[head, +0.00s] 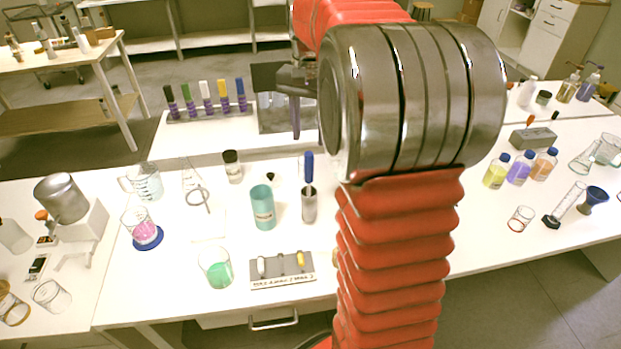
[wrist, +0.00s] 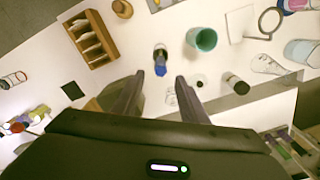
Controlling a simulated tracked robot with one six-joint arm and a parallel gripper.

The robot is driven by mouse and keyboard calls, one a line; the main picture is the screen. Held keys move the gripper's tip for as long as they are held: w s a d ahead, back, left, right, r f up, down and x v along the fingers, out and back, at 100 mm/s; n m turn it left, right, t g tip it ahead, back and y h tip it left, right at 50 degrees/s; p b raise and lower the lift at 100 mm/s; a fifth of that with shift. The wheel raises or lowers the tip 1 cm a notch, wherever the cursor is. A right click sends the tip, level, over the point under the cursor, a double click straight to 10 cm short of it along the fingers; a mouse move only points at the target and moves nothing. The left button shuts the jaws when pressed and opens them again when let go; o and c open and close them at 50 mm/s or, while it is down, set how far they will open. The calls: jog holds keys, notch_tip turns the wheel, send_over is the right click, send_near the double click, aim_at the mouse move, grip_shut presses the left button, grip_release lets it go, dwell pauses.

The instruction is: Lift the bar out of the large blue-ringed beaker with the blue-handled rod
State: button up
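The blue-handled rod (head: 309,168) stands upright in a grey metal holder (head: 309,209) on the bench. In the wrist view the rod's blue handle (wrist: 160,70) shows just beyond and between my fingertips. My gripper (wrist: 160,79) is open and empty, with its two dark fingers spread. In the head view it is mostly hidden behind my arm. A glass beaker with pink contents and a blue ring at its foot (head: 142,229) stands at left. I cannot make out a bar in it. Part of it shows at the wrist view's top right edge.
A teal cup (head: 263,208) stands close left of the rod holder. A black-capped bottle (head: 232,167), a ring stand (head: 199,199) and a green-liquid beaker (head: 216,267) are nearby. A wooden rack (wrist: 98,48) shows in the wrist view. My arm covers the bench centre in the head view.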

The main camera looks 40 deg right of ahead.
aim_at(309, 154)
notch_tip(309, 154, down, 7)
dwell(0.3)
jog(key=shift+a+f, duration=0.1)
jog(key=shift+f, duration=2.5)
grip_shut()
jog(key=shift+r, duration=0.1)
